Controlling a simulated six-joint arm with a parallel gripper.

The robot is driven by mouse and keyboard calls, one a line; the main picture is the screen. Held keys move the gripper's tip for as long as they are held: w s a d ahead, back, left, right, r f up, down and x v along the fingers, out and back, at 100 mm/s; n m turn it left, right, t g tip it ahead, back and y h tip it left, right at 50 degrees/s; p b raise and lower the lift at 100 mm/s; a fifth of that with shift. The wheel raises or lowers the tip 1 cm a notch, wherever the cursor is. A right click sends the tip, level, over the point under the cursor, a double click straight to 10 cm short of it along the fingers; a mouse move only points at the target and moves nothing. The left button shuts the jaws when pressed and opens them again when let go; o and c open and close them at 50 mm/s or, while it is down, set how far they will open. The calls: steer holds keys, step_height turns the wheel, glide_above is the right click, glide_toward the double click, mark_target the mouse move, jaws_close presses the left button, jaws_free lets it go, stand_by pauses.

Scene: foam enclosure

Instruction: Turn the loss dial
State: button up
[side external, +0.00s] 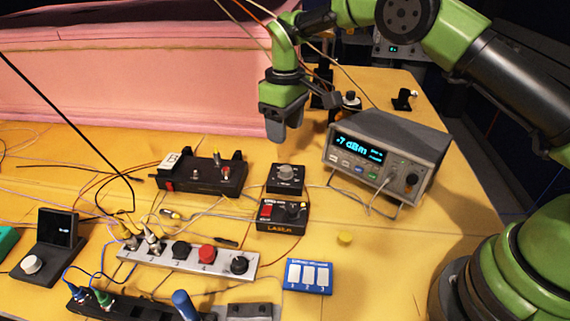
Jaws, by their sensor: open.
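A small black box with a round grey dial (287,172) stands near the middle of the yellow table; its label is too small to read, so I cannot confirm it is the loss dial. A black box marked LASER (283,227) sits just in front of it, with a red switch and a black knob. My gripper (280,132) points down above and behind the grey dial, apart from it, and appears empty. The gap between its fingers is hard to see from this side.
A grey meter (385,160) reading -.7 dBm stands to the right. A dark device (203,178) is to the left, a grey connector strip (188,262) in front, and a display box with a white knob (32,264) far left. Loose cables cross the table. Pink foam (130,80) walls the back.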

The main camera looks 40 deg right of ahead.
mark_target(285, 167)
step_height(285, 167, down, 10)
steer(key=shift+f, duration=0.1)
stand_by(0.4)
steer(key=c, duration=0.9)
